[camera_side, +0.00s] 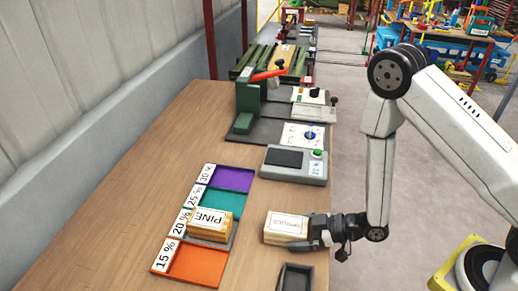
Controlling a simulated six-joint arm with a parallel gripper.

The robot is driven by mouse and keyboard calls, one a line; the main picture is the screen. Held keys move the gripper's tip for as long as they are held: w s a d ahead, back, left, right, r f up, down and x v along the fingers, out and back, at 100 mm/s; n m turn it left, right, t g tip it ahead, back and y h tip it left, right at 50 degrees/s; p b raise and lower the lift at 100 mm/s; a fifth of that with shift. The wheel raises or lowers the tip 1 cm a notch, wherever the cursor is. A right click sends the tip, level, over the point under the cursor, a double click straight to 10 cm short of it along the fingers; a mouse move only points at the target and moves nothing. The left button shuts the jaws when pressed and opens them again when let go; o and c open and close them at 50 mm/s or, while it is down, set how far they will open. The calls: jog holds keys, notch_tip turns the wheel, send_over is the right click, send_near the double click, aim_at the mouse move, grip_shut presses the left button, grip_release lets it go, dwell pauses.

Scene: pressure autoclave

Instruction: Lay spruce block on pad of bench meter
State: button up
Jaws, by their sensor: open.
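The spruce block (284,229), pale wood with a white label, lies on the wooden bench near its right edge. My gripper (314,230) is open and low at the block's right end, with its fingers at or around that end. I cannot tell whether they touch it. The bench meter (304,176) is a grey box farther back on the bench, with a dark pad (284,158) on its left and a green button on its right. The pad is bare.
A pine block (209,224) sits in the 20 % tray, among orange, teal and purple trays (196,266) at left. A small dark tray (296,278) is at the front. A green press with a red lever (250,100) stands behind the meter.

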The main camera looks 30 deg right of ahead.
jog(key=shift+v, duration=3.35)
jog(key=shift+w+d, duration=0.1)
jog(key=shift+w+d+h, duration=0.4)
jog(key=shift+w+h, duration=0.1)
jog(key=w+d+h, duration=0.1)
jog(key=d+h, duration=0.1)
jog(key=w+d+r+m+g+h, duration=0.1)
jog(key=shift+w+d+h, duration=0.35)
jog(key=shift+h, duration=0.05)
jog(key=s+d+r+m+g+h, duration=0.2)
jog(key=r+m+g, duration=0.1)
jog(key=r+m, duration=0.1)
jog(key=s+d+r+m+g+h, duration=0.2)
jog(key=s+d+r+m+g, duration=0.1)
jog(key=r, duration=0.4)
jog(key=shift+s+m+h, duration=0.3)
jog(key=shift+m+h, duration=0.1)
jog(key=shift+m, duration=0.1)
jog(key=shift+w+f, duration=0.1)
